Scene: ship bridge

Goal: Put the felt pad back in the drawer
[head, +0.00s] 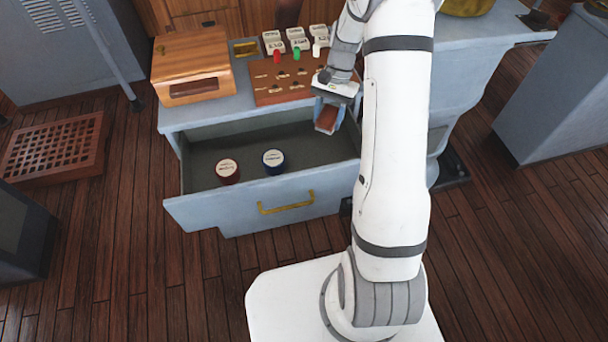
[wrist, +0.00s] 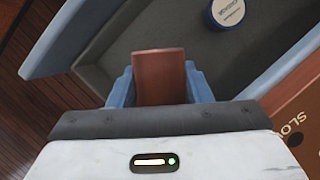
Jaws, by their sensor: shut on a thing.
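My gripper (head: 328,120) is shut on a flat reddish-brown piece (wrist: 160,78), which I take to be the felt pad. The felt pad also shows between the fingers in the head view (head: 327,121). The drawer (head: 225,213) is pulled open, with a brass handle on its front and a dark lining. My gripper holds the pad over the back right part of the drawer. From these views I cannot tell its exact height above the drawer floor.
A red round tin (head: 227,171) and a blue round tin (head: 274,161) stand in the drawer, left of the gripper. A wooden box (head: 192,66) and a brown panel (head: 283,84) with labelled switches sit on the cabinet top. The drawer floor near the front right is clear.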

